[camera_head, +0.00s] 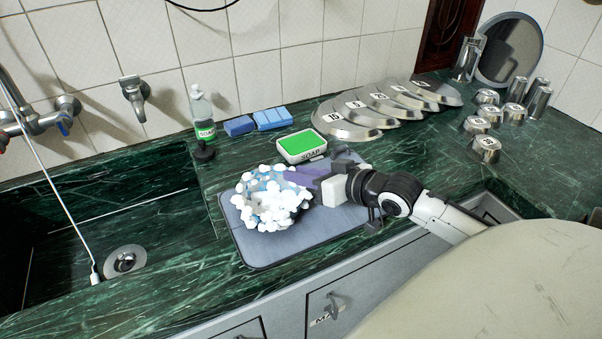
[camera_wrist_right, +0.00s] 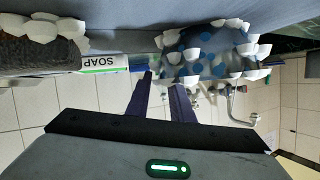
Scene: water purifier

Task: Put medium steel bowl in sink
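The steel bowl (camera_head: 268,203) sits on the blue-grey mat (camera_head: 262,248) on the counter. It is largely covered with white foam blobs and blue spots; in the right wrist view (camera_wrist_right: 205,60) its grey metal shows between the blue spots. My right gripper (camera_head: 294,174) reaches in from the right, its purple fingers at the bowl's right rim. In the right wrist view the fingers (camera_wrist_right: 162,80) are apart, with a gap between them, close to the bowl's side. Whether they touch the rim is unclear. The sink (camera_head: 110,225) is at the left. My left gripper is not in view.
A soap dish (camera_head: 302,146) with green top stands behind the gripper. A dark foamy object (camera_wrist_right: 40,52) shows beside it in the wrist view. A soap bottle (camera_head: 202,115) and blue sponges (camera_head: 257,120) stand by the wall. Several numbered plates (camera_head: 385,105) and steel cups (camera_head: 487,122) are at right.

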